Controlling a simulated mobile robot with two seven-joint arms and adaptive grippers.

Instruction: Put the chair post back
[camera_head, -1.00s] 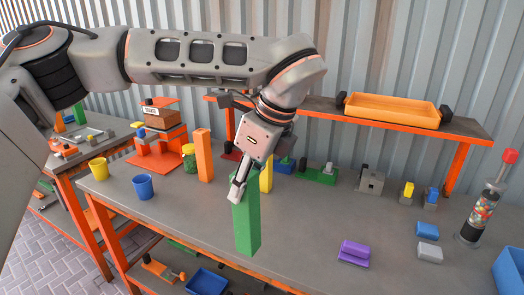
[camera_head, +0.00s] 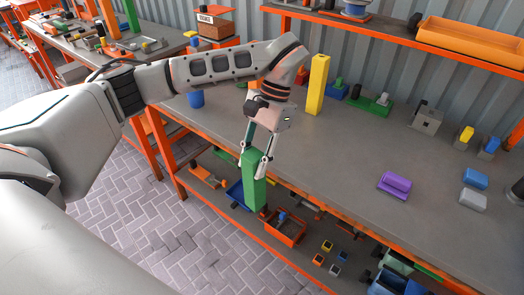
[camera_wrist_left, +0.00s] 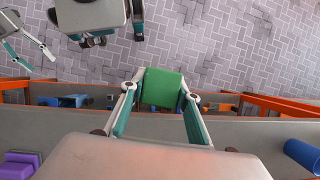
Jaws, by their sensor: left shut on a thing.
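A green post (camera_head: 255,180) is upright in my left gripper (camera_head: 256,160). The gripper is shut on its top end, one finger on each side. In the head view the post hangs outside the workbench's front edge, over the lower shelf. The left wrist view shows the post's top (camera_wrist_left: 162,88) between the fingers. My right gripper (camera_wrist_left: 40,60) shows only in the left wrist view, at top left, with its fingertips apart and nothing between them. I cannot make out a chair.
A yellow post (camera_head: 317,85) stands on the workbench (camera_head: 345,140). A blue cup (camera_head: 196,98) is near its left end, and a purple block (camera_head: 394,184) lies toward the right. The lower shelf holds an orange bin (camera_head: 285,228). Brick floor (camera_head: 140,220) is clear at left.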

